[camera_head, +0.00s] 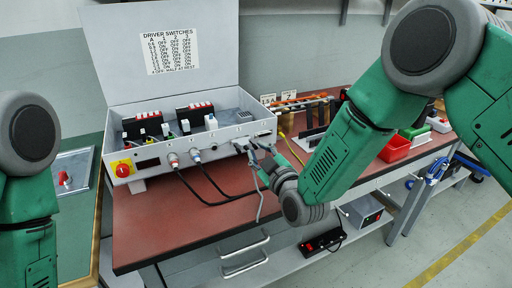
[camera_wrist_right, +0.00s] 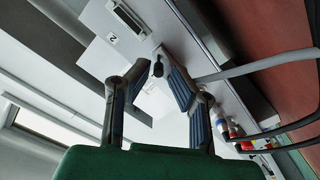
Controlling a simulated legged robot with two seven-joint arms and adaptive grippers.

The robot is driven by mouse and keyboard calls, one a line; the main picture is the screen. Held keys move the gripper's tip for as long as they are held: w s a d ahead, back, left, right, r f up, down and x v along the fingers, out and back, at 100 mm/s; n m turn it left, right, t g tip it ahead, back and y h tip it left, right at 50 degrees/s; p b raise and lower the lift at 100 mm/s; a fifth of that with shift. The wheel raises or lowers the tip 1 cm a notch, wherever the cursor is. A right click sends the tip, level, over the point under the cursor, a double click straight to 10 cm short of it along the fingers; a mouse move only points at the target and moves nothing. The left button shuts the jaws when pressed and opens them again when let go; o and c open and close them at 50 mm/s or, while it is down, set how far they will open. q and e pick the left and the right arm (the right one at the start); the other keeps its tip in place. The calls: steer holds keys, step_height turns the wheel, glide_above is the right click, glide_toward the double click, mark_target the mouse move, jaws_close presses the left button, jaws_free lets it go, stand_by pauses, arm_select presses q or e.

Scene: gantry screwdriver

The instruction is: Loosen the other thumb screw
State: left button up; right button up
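The grey driver box (camera_head: 205,144) stands on the table with its lid up and connectors along its front. My right gripper (camera_head: 251,149) is at the right end of that front, by a grey cable plug. In the right wrist view, my right gripper (camera_wrist_right: 152,68) has its fingertips drawn close together. A small dark thumb screw (camera_wrist_right: 158,69) sits between them, and the fingers look shut on it. A grey cable (camera_wrist_right: 260,65) runs off to the right from behind the right finger. Only my left arm shows; its gripper is out of the frame.
Two black cables (camera_head: 205,198) hang from the box front onto the red-brown table (camera_head: 145,230). A port labelled 2 (camera_wrist_right: 128,18) lies beside the plug.

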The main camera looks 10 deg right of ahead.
steer(key=m, duration=0.6)
steer(key=shift+d, duration=0.15)
steer(key=m+b, duration=0.1)
steer(key=m, duration=0.6)
steer(key=shift+f, duration=0.1)
